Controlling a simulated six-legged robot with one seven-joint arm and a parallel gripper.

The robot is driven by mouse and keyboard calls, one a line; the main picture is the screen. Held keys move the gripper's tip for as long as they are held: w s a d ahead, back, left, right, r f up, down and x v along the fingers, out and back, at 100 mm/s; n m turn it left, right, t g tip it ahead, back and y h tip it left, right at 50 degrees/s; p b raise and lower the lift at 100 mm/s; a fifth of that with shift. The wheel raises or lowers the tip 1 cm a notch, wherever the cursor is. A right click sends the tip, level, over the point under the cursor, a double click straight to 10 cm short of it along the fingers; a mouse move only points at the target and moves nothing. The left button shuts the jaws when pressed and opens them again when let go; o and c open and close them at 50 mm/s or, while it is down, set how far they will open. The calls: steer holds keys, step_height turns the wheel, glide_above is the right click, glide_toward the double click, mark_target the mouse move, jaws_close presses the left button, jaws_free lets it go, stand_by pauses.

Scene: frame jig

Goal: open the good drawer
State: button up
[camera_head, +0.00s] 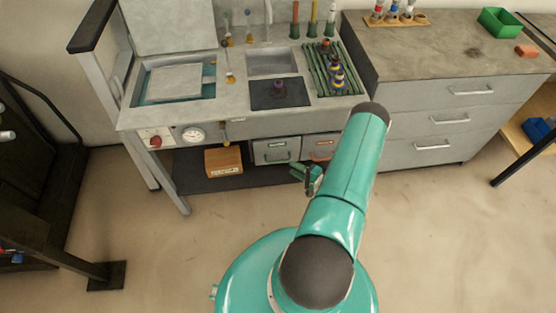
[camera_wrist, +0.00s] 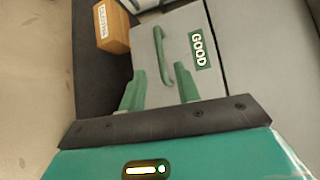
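The good drawer (camera_wrist: 207,73) is a grey front with a green GOOD label (camera_wrist: 196,50) and a green bar handle (camera_wrist: 162,50) in the wrist view. In the head view the good drawer (camera_head: 262,147) sits low under the workbench and looks closed. My gripper (camera_wrist: 160,86) is open and empty, its two green fingers spread at the near end of the handle. The handle's near end shows between the fingertips; I cannot tell whether they touch it. In the head view my gripper (camera_head: 308,175) is just in front of the drawers.
A drawer with a red label (camera_head: 320,148) is right of the good drawer, partly behind my arm. A wooden box (camera_head: 223,161) stands left on the dark lower shelf (camera_head: 192,179). The bench (camera_head: 222,105) overhangs both drawers. Floor in front is clear.

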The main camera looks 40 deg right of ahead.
mark_target(279, 160)
steer(key=x, duration=0.9)
jaws_close()
